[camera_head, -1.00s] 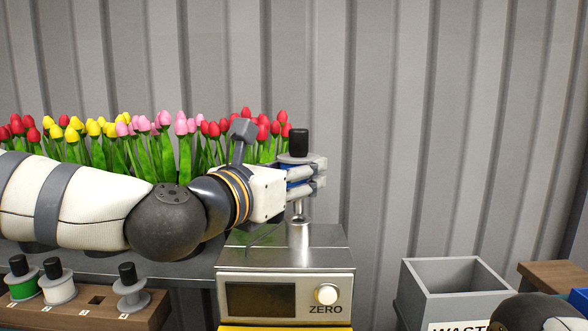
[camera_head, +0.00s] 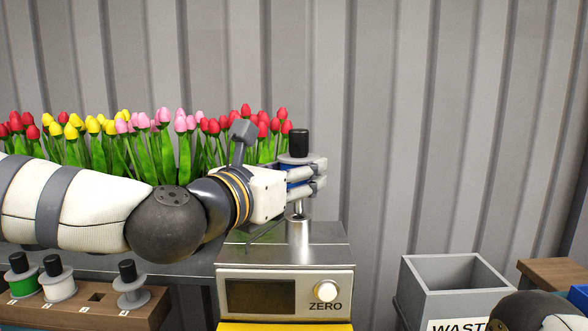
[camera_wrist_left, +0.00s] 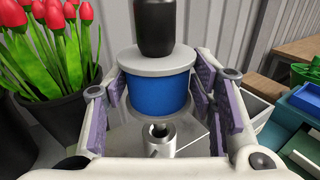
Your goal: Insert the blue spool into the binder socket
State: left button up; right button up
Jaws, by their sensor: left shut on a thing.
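The blue spool (camera_wrist_left: 153,92) has grey flanges and a black knob on top. It also shows in the head view (camera_head: 294,173), partly hidden by the fingers. My left gripper (camera_wrist_left: 157,100) is shut on the spool and holds it upright. In the head view my left gripper (camera_head: 306,178) is above the binder. The binder socket (camera_wrist_left: 159,138) is a short metal cylinder on top of the binder (camera_head: 285,254); it also shows in the head view (camera_head: 298,232). The spool's lower pin is directly over the socket. I cannot tell whether the tip is inside. My right gripper is not in view.
A wooden rack (camera_head: 75,318) at lower left holds green, white and grey spools and one empty slot. Several tulips (camera_head: 150,140) stand behind my left arm. A grey waste bin (camera_head: 455,290) stands to the right of the binder.

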pick_arm(q)
jog(key=shift+f+b, duration=0.7)
jog(key=shift+f, duration=1.35)
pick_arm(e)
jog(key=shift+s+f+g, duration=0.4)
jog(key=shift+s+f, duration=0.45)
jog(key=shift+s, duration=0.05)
pick_arm(q)
jog(key=o, duration=1.5)
jog(key=shift+o, duration=0.2)
jog(key=shift+r, duration=0.15)
jog(key=shift+r+p, duration=1.1)
jog(key=shift+r, duration=1.45)
jog(key=shift+f, duration=0.15)
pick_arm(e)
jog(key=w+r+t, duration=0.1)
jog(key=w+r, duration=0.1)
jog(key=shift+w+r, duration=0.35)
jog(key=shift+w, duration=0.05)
